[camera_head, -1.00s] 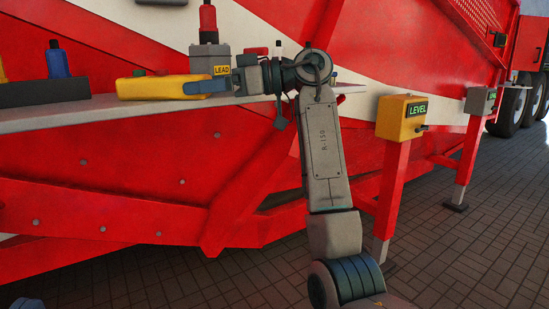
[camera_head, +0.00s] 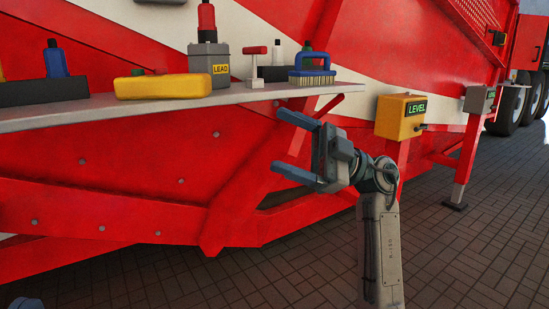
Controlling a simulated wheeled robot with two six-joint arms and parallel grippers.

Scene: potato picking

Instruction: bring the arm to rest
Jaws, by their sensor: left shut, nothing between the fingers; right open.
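My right gripper (camera_head: 297,147) has blue fingers spread wide apart with nothing between them. It hangs in front of the red machine frame, below and in front of the right end of the shelf, clear of it. My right arm (camera_head: 380,240) comes up from the bottom edge, right of centre, and bends left at the wrist. My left gripper is not seen; a small dark rounded shape (camera_head: 27,303) at the bottom left edge is too cut off to identify.
The grey shelf (camera_head: 200,104) holds a yellow block (camera_head: 163,87), a grey LEAD box (camera_head: 209,66), a blue-handled brush (camera_head: 312,66) and bottles. A yellow LEVEL box (camera_head: 400,117) stands on a red post right of the gripper. Paved floor is open at lower right.

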